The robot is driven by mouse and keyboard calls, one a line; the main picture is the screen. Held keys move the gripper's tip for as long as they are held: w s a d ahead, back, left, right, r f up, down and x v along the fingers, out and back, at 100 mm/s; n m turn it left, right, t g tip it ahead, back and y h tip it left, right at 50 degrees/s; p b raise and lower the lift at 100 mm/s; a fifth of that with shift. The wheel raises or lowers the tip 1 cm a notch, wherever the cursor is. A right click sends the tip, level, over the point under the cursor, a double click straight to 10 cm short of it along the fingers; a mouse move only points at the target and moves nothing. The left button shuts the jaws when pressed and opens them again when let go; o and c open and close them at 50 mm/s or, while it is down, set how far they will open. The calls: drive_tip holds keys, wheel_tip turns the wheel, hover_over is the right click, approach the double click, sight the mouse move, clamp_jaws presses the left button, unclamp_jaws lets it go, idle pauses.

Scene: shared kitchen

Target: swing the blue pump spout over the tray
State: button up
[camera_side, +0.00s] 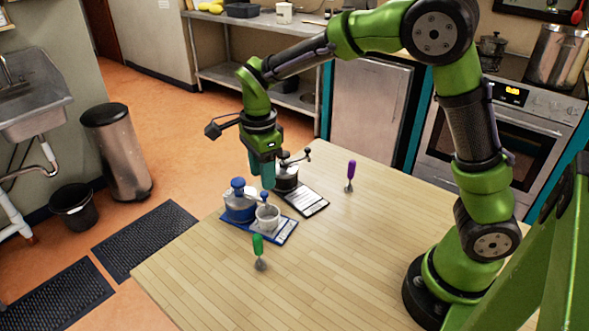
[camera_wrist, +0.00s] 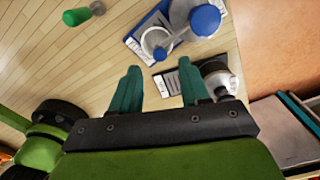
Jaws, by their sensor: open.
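The blue pump (camera_side: 240,207), a rounded body with a blue knob on top, stands on a flat blue tray (camera_side: 286,231) with a pale panel. A white cup (camera_side: 268,217) is beside it on the tray. A smaller blue knob (camera_side: 264,197), seemingly the spout's end, shows at the cup; I cannot tell if they touch. The wrist view also shows the pump (camera_wrist: 203,20), cup (camera_wrist: 152,38) and tray (camera_wrist: 133,42). My gripper (camera_side: 262,174) has teal fingers, apart and empty, above and behind the pump; its fingers (camera_wrist: 158,85) show in the wrist view too.
A green-handled tool (camera_side: 258,246) and a purple-handled tool (camera_side: 350,176) stand on the wooden table (camera_side: 330,265). The table's front and right are mostly clear.

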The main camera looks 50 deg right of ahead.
sight(266, 194)
wheel_tip(266, 194, up, 13)
drive_tip(key=shift+f, duration=0.15)
idle(0.4)
drive_tip(key=s+d+f+n+t+y, duration=0.1)
drive_tip(key=s+n+t, duration=0.2)
drive_tip(key=s+n, duration=0.6)
drive_tip(key=s+d+n+t+y, duration=0.1)
drive_tip(key=s+n+t, duration=0.3)
drive_tip(key=s+n, duration=0.4)
drive_tip(key=shift+s+d+f+n, duration=0.35)
drive_tip(key=shift+d+n, duration=0.15)
drive_tip(key=shift+d, duration=0.2)
drive_tip(key=shift+c, duration=0.4)
